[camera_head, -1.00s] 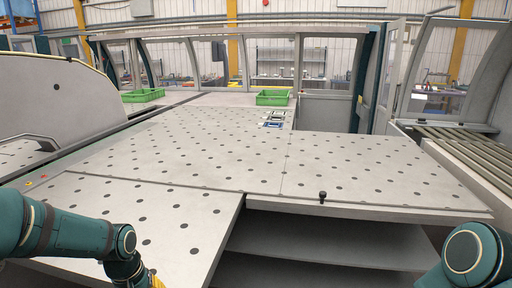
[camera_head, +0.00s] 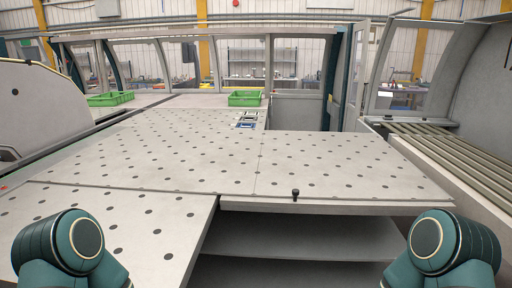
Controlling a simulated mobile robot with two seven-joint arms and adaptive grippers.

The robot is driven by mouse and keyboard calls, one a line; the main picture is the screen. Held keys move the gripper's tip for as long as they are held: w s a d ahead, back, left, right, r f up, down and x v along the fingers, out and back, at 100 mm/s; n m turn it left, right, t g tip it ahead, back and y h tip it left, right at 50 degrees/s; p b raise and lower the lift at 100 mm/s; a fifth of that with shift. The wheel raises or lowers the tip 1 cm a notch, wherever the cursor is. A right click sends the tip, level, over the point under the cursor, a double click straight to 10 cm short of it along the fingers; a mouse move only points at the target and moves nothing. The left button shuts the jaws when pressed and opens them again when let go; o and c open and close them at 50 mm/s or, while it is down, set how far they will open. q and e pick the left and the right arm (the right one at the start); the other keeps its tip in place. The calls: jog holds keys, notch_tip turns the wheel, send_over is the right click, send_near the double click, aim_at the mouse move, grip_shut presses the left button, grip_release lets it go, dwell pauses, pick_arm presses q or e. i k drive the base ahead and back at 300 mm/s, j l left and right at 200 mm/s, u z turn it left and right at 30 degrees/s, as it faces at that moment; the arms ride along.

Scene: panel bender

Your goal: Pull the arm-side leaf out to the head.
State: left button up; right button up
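A large grey table with rows of dark holes fills the middle of the head view. Its right-hand leaf (camera_head: 340,165) is flat, with a small black knob (camera_head: 295,194) standing at its front edge. A seam separates it from the main top (camera_head: 180,150). A front-left leaf (camera_head: 140,228) extends toward me at the lower left. My two teal arms show at the lower left and lower right, apart from the knob. Neither gripper is in the picture.
Grey shelves (camera_head: 300,240) lie open below the right leaf. Two green bins (camera_head: 244,98) (camera_head: 110,99) stand at the back. A roller conveyor (camera_head: 455,160) runs along the right. A grey curved machine housing (camera_head: 40,105) stands at the left.

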aim_at(158, 237)
jog(key=i+l, duration=0.55)
jog(key=l, duration=0.15)
jog(key=i+l+u, duration=0.1)
jog(key=u, duration=0.25)
jog(key=l+u, duration=0.15)
jog(key=u, duration=0.2)
jog(key=i+l+u, duration=0.1)
jog(key=u, duration=0.25)
jog(key=l+u, duration=0.1)
jog(key=u, duration=1.1)
jog(key=z, duration=0.65)
jog(key=k+z, duration=0.25)
jog(key=i+z, duration=0.15)
jog(key=i, duration=0.3)
